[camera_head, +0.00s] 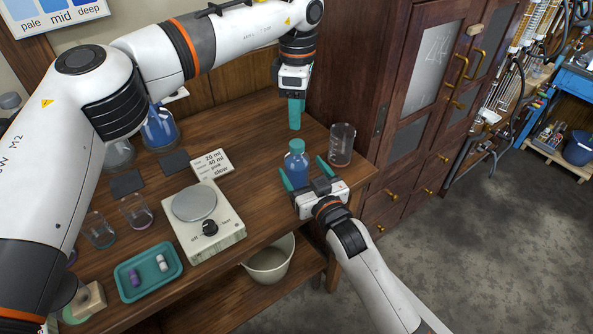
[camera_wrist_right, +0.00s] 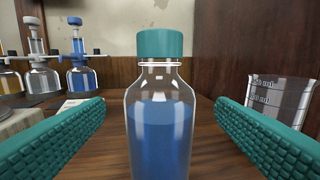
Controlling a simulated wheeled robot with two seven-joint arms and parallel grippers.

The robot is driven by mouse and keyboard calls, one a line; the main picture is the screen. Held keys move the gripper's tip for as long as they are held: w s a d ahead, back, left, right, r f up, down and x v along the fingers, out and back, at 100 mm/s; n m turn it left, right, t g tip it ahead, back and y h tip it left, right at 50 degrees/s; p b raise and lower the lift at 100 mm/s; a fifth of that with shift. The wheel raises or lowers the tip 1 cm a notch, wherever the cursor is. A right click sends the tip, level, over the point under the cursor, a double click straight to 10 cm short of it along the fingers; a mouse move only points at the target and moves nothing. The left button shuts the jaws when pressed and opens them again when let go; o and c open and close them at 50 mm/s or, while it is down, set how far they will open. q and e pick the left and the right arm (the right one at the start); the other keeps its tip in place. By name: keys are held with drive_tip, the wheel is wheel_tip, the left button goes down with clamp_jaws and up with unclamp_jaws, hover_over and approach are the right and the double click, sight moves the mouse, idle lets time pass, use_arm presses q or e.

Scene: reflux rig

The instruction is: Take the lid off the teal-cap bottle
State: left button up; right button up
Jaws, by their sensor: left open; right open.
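The teal-cap bottle (camera_head: 296,166) stands upright on the wooden bench near its right end, holding blue liquid. Its teal lid (camera_wrist_right: 160,44) sits on the neck in the right wrist view. My right gripper (camera_head: 307,172) is open, with one teal finger on each side of the bottle. In the wrist view both fingers stand apart from the glass (camera_wrist_right: 160,130), with gaps on both sides. My left gripper (camera_head: 295,113) is open and empty, pointing down above the bench behind the bottle. Its fingers overlap in the head view.
A glass beaker (camera_head: 342,145) stands close to the right of the bottle. A cabinet (camera_head: 410,110) bounds the bench's right side.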

sight(293, 156)
use_arm(q)
drive_tip(key=shift+w, duration=0.1)
use_arm(e)
drive_tip(key=x, duration=0.4)
drive_tip(key=shift+w+a, duration=0.15)
drive_tip(key=shift+w, duration=0.15)
drive_tip(key=shift+w+a, duration=0.15)
drive_tip(key=shift+w, duration=0.25)
drive_tip(key=shift+w+a, duration=0.1)
drive_tip(key=shift+w, duration=0.05)
drive_tip(key=shift+c, duration=0.3)
